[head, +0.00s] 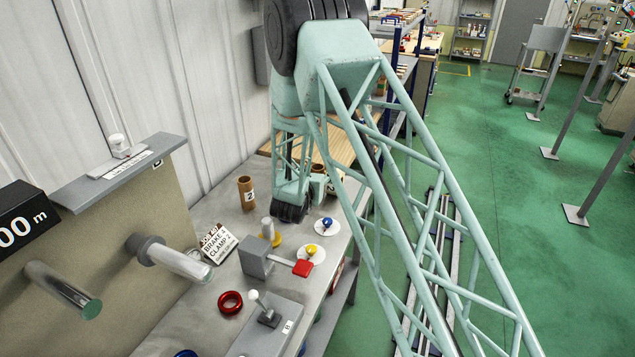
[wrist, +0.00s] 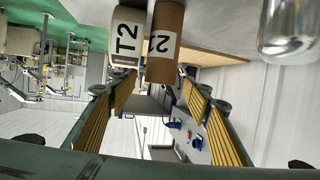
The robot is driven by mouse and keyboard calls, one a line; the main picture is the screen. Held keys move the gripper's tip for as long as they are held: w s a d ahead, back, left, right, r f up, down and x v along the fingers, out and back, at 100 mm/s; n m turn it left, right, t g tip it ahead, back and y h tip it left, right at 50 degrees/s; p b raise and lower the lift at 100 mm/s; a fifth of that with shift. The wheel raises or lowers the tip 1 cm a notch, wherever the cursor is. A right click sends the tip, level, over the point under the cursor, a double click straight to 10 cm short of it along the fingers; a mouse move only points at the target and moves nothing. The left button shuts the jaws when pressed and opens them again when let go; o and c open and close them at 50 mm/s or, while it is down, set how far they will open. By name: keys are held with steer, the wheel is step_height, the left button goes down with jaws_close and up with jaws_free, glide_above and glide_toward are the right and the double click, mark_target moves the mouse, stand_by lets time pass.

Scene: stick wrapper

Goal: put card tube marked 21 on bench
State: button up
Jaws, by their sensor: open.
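A brown card tube marked 21 (wrist: 164,45) shows upside down at the top of the wrist view, in line with the gap between my fingers. My gripper (wrist: 158,88) is open, with its ribbed yellow pads apart and nothing between them. I cannot tell how far the tube is from the fingertips. In the head view my wrist hangs over the bench (head: 205,275) and hides the fingers. Another brown tube (head: 247,193) stands upright on the bench to the left, its label partly readable as 2. Brown and white shapes show partly behind my wrist.
A shiny cylinder (wrist: 290,30) is at the wrist view's upper right. The bench holds a grey clamp with a red end (head: 302,268), a sign (head: 218,243) and a red ring (head: 230,302). Metal rods project from a panel.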

steer(key=shift+w+f, duration=0.1)
steer(key=shift+w, duration=0.3)
steer(key=shift+c, duration=0.7)
steer(key=c, duration=0.9)
step_height(320, 180, up, 18)
steer(key=shift+p, duration=0.8)
